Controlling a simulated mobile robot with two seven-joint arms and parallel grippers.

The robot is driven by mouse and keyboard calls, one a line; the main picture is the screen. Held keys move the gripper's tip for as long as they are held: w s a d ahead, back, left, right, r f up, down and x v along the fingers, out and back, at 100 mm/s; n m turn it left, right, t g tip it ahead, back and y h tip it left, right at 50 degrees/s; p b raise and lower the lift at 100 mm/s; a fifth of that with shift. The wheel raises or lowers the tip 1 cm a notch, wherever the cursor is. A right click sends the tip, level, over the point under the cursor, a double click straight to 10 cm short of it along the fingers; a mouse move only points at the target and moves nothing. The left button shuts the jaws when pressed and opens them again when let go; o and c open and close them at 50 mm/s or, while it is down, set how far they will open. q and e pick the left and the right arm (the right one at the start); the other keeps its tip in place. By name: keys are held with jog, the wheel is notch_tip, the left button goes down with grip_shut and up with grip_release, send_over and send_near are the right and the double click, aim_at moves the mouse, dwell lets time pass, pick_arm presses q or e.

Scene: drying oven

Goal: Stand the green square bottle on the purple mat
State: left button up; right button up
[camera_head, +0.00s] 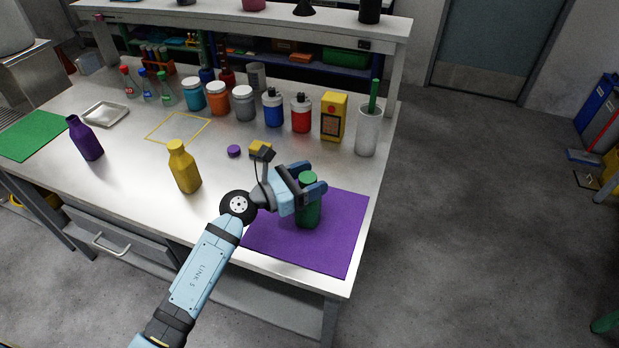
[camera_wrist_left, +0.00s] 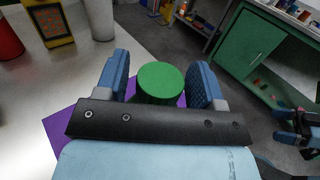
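The green square bottle (camera_head: 308,212) stands upright on the purple mat (camera_head: 340,245) at the front right of the table. My left gripper (camera_head: 308,181) is at the bottle's upper part, with one finger on each side. In the left wrist view the round green cap (camera_wrist_left: 161,82) lies between the two blue fingers. A gap shows between the left finger and the cap, so the gripper looks open around the bottle. Part of the bottle is hidden by the gripper. My right gripper (camera_wrist_left: 287,125) shows small at the right edge of the left wrist view, its fingers apart and empty.
A yellow bottle (camera_head: 184,168) and a purple bottle (camera_head: 85,140) stand left of my arm. Jars, a yellow box (camera_head: 333,117) and a grey cylinder (camera_head: 368,133) line the back.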

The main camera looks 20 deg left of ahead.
jog(key=shift+d, duration=0.1)
pick_arm(q)
jog(key=shift+r, duration=0.2)
jog(key=shift+s+a+f, duration=0.15)
jog(key=shift+s+a, duration=0.1)
jog(key=b+v, duration=0.1)
jog(key=v, duration=1)
jog(key=shift+s, duration=0.15)
pick_arm(e)
jog(key=shift+w+a, duration=0.1)
jog(key=shift+a, duration=0.1)
jog(key=shift+d+f, duration=0.15)
jog(key=shift+f, duration=0.1)
pick_arm(q)
jog(key=shift+a, duration=0.1)
